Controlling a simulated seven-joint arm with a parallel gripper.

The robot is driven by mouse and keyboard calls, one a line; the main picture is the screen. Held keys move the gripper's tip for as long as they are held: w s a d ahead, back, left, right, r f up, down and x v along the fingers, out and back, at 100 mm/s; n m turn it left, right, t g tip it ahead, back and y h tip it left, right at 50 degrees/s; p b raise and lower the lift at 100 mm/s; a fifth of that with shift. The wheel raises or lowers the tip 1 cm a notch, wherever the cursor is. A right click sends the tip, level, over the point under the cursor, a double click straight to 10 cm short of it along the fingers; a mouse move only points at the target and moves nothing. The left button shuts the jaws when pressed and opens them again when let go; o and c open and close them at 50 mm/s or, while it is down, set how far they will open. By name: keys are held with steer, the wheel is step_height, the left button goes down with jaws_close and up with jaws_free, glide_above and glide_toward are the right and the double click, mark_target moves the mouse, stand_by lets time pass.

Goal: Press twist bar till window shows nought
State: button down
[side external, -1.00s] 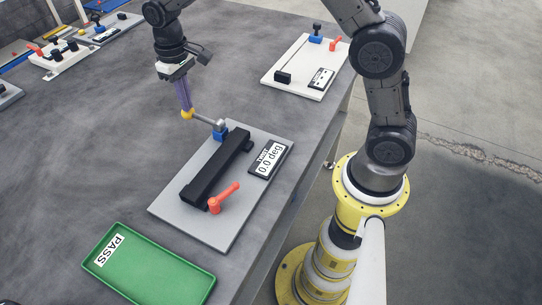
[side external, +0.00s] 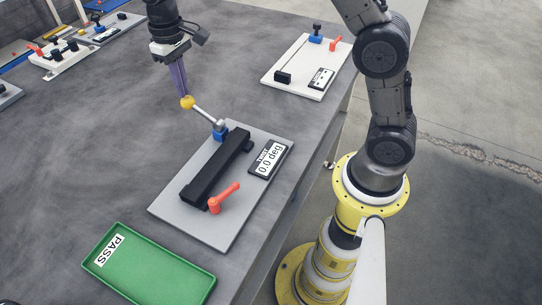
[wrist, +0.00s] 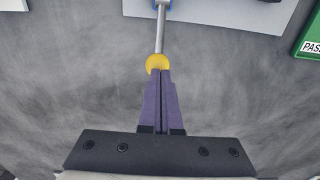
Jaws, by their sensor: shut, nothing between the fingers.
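The twist bar (side external: 205,115) is a silver rod with a yellow ball (side external: 187,102) on its free end. It runs from a blue block (side external: 220,134) at the far end of a black beam (side external: 215,170) on a grey plate (side external: 185,205). The window (side external: 268,159) beside the beam reads 0.0 deg; its small label is hard to read. My gripper (side external: 183,93) has purple fingers and is shut, with nothing between them. Its tips are at the yellow ball and appear to touch it, also in the wrist view (wrist: 160,72).
A red-orange lever (side external: 224,197) stands on the plate's near end. A green PASS tray (side external: 150,268) lies at the near left. A white fixture plate (side external: 292,88) sits at the back right.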

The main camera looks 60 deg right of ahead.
steer(key=shift+r, duration=2.35)
steer(key=shift+r, duration=0.15)
steer(key=s+d+r+t, duration=0.35)
steer(key=s+r, duration=0.85)
steer(key=s, duration=0.4)
steer(key=s+f+t, duration=0.2)
steer(key=s+f, duration=0.7)
steer(key=s, duration=0.5)
steer(key=shift+d, duration=0.45)
